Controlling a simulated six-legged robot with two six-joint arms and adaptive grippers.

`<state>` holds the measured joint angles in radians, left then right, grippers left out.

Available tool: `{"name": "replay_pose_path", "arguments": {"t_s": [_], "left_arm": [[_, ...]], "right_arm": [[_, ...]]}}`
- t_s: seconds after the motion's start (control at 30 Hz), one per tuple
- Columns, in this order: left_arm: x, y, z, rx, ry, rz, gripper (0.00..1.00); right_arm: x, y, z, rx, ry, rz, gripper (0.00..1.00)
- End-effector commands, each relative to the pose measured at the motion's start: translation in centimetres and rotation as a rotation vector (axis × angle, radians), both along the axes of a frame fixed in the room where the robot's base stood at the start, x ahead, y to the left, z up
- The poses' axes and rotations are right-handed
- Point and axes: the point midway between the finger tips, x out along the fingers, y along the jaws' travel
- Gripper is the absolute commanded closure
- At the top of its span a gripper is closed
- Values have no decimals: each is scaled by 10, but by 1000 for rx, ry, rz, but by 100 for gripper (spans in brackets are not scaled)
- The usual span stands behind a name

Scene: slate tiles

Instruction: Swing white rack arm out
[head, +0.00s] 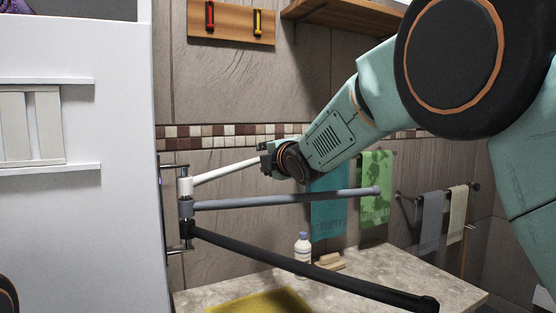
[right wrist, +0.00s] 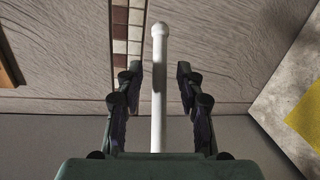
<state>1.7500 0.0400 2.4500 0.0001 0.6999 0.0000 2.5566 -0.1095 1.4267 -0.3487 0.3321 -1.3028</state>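The white rack arm (head: 227,171) is the top one of three arms on a wall-side rack and points right and slightly up from its white hub. In the right wrist view the white arm (right wrist: 158,85) runs between the fingers, its rounded knob end beyond the fingertips. My right gripper (head: 267,158) is around the white arm's outer end in the head view. In the wrist view my right gripper (right wrist: 157,77) is open, with a gap on each side of the arm. The arm's tip is hidden by the gripper in the head view. My left gripper is out of view.
Below are a grey rack arm (head: 290,199) and a black rack arm (head: 315,270), both swung out rightward over the counter (head: 400,272). A white bottle (head: 302,246) stands there. Towels (head: 376,185) hang behind. A white cabinet (head: 110,220) stands left.

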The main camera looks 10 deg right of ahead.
Motion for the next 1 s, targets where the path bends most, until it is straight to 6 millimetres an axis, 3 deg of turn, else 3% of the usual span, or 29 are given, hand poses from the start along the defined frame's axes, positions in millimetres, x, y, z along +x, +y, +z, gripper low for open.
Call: {"name": "replay_pose_path", "arguments": {"t_s": [0.6, 1.0], "left_arm": [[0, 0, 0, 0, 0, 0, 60], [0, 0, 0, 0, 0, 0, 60]], "right_arm": [[-86, -14, 12, 1, 0, -1, 63], [-95, -16, 13, 1, 1, 0, 63]]}}
